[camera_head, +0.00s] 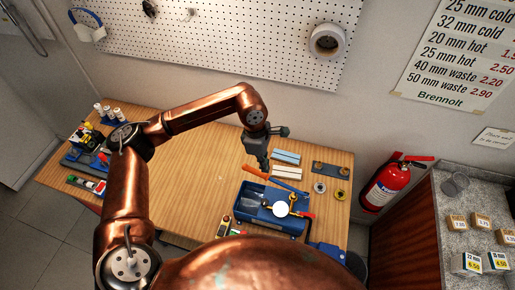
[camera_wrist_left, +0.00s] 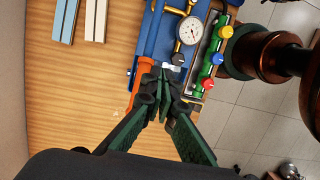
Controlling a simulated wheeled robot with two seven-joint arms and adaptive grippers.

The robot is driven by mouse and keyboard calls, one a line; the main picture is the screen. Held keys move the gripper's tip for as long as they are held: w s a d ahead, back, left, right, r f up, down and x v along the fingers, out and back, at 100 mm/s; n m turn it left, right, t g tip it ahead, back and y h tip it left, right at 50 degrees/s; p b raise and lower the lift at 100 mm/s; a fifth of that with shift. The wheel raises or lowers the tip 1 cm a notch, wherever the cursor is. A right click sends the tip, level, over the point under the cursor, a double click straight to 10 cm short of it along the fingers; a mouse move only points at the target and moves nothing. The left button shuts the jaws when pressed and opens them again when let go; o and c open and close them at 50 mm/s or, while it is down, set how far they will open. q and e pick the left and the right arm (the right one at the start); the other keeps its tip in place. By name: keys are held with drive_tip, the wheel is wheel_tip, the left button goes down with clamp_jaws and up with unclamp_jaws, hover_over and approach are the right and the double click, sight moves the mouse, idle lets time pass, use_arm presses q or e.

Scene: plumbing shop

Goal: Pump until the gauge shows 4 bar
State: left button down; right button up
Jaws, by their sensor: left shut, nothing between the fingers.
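The blue test pump (camera_head: 250,208) stands on the wooden bench, with its long orange lever (camera_head: 277,180) across its far side. Its round white gauge (camera_head: 281,209) faces up; the gauge also shows in the left wrist view (camera_wrist_left: 191,30), with a dark needle whose reading is too small to tell. My left gripper (camera_head: 264,166) is shut and empty, pointing down by the lever's left part. In the left wrist view its fingertips (camera_wrist_left: 170,78) are close beside the orange lever (camera_wrist_left: 144,76); I cannot tell whether they touch. My right gripper is out of view.
Blue and white strips (camera_head: 286,158) lie behind the pump, with a plate and round fittings (camera_head: 320,187) to the right. The bench's middle left (camera_head: 195,190) is clear.

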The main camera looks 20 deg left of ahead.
use_arm(q)
drive_tip(key=a, duration=0.1)
drive_tip(key=w+a+r+y, duration=0.1)
drive_tip(key=a, duration=0.1)
drive_tip(key=w+a+y, duration=0.1)
drive_tip(key=shift+a+r, duration=0.2)
drive_tip(key=shift+a, duration=0.15)
drive_tip(key=shift+d+f, duration=0.15)
drive_tip(key=shift+f, duration=0.55)
drive_tip(key=shift+f+b, duration=0.6)
drive_tip(key=shift+f, duration=0.95)
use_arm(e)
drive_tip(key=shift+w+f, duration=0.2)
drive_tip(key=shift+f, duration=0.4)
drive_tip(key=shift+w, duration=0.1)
